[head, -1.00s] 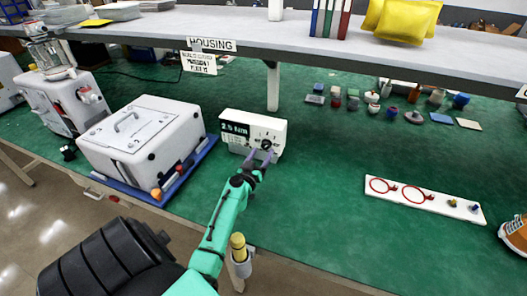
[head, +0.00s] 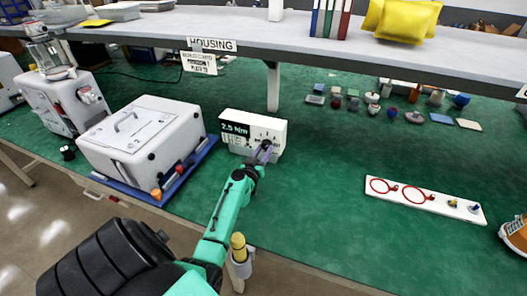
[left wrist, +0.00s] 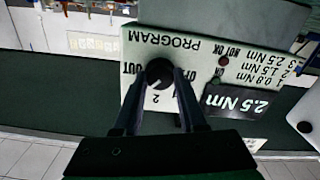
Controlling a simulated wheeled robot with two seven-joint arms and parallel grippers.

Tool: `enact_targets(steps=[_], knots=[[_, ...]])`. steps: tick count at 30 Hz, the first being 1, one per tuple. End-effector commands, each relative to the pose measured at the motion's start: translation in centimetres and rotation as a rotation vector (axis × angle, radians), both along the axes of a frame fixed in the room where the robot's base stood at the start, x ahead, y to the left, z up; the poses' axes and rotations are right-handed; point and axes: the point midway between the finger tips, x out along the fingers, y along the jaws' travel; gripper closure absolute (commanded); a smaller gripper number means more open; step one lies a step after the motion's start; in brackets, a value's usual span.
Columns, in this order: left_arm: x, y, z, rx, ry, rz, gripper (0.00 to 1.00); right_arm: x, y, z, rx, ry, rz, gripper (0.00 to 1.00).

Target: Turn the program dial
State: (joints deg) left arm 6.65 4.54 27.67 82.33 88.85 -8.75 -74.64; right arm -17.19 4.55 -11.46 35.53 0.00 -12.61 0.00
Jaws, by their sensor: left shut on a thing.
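The white controller box (head: 236,146) stands on the green bench in the head view, with a dark display (head: 234,128) reading 2.5 Nm. It shows upside down in the left wrist view, with the word PROGRAM and the display (left wrist: 238,101). The black round program dial (left wrist: 158,66) is on its front face, numbers around it, a 2 visible just below it. My left gripper (head: 262,157) is at the box's front. Its two dark fingers (left wrist: 160,77) are shut on the dial, one at each side, and hide part of it. My right gripper is not in view.
A white lidded housing (head: 140,140) on a blue tray stands left of the controller. A white board (head: 425,200) with red rings lies to the right. Several small parts lie at the back right, under a grey shelf (head: 340,45). The bench between is clear.

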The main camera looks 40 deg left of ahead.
Motion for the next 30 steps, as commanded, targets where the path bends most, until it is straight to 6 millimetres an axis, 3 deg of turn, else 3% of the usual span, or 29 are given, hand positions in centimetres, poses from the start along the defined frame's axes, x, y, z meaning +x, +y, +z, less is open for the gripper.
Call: enact_targets(steps=[17,30], knots=[[0.00,-0.06,-0.05,-0.053,-0.018,0.000,1.00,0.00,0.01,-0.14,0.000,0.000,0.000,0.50],[0.06,-0.17,0.01,-0.341,-0.119,-0.002,1.00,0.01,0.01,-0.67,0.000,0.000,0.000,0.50]])
